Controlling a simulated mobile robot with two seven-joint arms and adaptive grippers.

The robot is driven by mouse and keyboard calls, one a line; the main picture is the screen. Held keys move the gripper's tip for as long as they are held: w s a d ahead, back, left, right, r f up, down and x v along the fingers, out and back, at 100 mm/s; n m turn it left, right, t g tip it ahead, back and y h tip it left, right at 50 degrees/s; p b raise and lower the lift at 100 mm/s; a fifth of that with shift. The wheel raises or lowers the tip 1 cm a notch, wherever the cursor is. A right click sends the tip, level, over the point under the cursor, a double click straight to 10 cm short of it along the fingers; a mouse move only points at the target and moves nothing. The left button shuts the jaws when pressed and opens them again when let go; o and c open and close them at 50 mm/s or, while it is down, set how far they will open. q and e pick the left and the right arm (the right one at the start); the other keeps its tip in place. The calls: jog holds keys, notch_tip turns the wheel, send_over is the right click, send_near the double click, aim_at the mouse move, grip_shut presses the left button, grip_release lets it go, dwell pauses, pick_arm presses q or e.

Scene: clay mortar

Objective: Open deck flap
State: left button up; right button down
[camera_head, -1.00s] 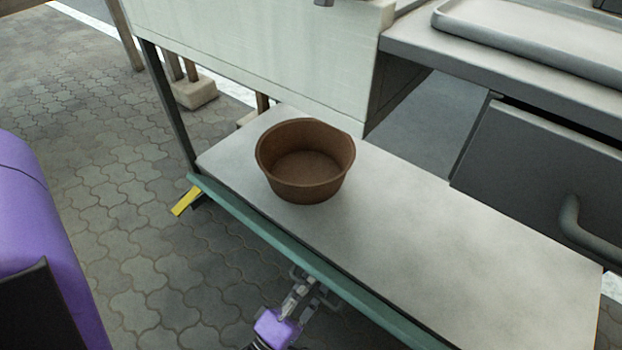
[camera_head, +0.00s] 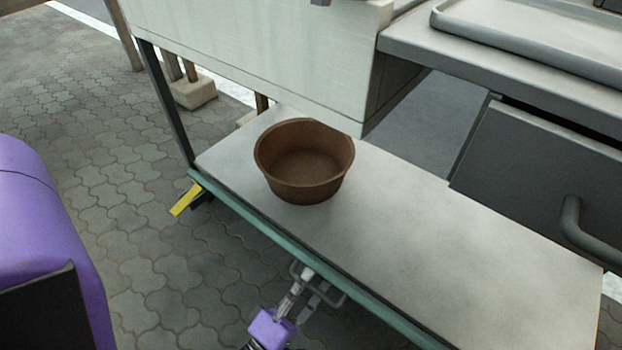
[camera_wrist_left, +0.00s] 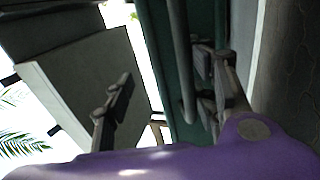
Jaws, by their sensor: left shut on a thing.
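The deck flap (camera_head: 352,292) shows in the head view as a thin green strip along the front edge of the pale deck (camera_head: 430,230). A grey bar handle (camera_head: 338,299) sticks out from it. My left gripper (camera_head: 305,277) is at this handle, below the deck's front edge, and is shut on it. In the left wrist view the green flap panel (camera_wrist_left: 155,40) and the grey handle bar (camera_wrist_left: 181,60) show near the fingers. The exact finger contact is hard to see. My right gripper is not in view.
A brown round pot (camera_head: 303,163) stands on the deck, back from its front edge. A dark drawer front with a bar handle (camera_head: 585,235) is at the right. A pale block (camera_head: 260,40) overhangs the deck's back. Paved ground (camera_head: 120,190) lies open at the left.

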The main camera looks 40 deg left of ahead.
pick_arm(q)
jog(key=s, duration=0.3)
jog(key=shift+s+f, duration=0.1)
jog(key=shift+s, duration=0.05)
jog(key=shift+c, duration=0.4)
jog(key=shift+r+v, duration=0.2)
jog(key=shift+v, duration=1)
jog(key=shift+r+v, duration=0.2)
jog(key=shift+v, duration=1.05)
jog(key=shift+s, duration=0.1)
